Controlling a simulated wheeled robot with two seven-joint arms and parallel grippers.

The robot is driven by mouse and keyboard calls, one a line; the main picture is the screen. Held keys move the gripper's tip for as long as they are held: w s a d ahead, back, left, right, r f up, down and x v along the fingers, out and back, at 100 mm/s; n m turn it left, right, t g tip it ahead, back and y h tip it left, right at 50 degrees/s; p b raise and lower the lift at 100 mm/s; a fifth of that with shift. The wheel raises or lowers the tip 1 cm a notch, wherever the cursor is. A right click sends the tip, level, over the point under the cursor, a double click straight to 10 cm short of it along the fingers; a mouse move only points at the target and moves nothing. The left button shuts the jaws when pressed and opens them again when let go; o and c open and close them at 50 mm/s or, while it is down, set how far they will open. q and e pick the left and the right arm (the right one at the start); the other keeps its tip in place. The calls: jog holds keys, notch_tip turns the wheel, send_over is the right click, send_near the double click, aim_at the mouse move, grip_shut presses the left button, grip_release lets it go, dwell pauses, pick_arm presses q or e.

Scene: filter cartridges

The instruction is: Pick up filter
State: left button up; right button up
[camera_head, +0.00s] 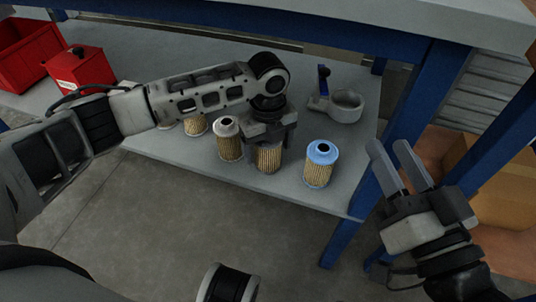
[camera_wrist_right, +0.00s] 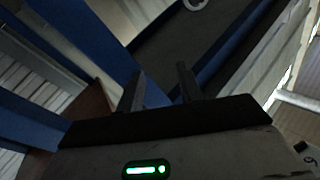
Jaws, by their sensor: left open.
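Several filter cartridges with pleated tan sides stand upright in a row along the front of the grey shelf (camera_head: 190,160). One has a blue cap (camera_head: 320,165) and stands at the right end. A white-capped filter (camera_head: 229,140) stands to the left of my left gripper. My left gripper (camera_head: 268,142) points down over another filter (camera_head: 267,158), whose top it hides; I cannot tell whether the fingers touch it. Farther left, two filters (camera_head: 195,125) are partly covered by my left arm. My right gripper (camera_head: 408,165) is open and empty, right of the shelf; its fingers also show in the right wrist view (camera_wrist_right: 160,90).
A grey filter wrench or holder (camera_head: 346,106) with a blue part lies behind the blue-capped filter. Blue table legs (camera_head: 430,110) and cardboard boxes (camera_head: 500,170) are at the right.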

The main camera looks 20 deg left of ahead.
pick_arm(q)
jog(key=shift+f, duration=0.3)
jog(key=c, duration=1)
jog(key=shift+r, duration=0.15)
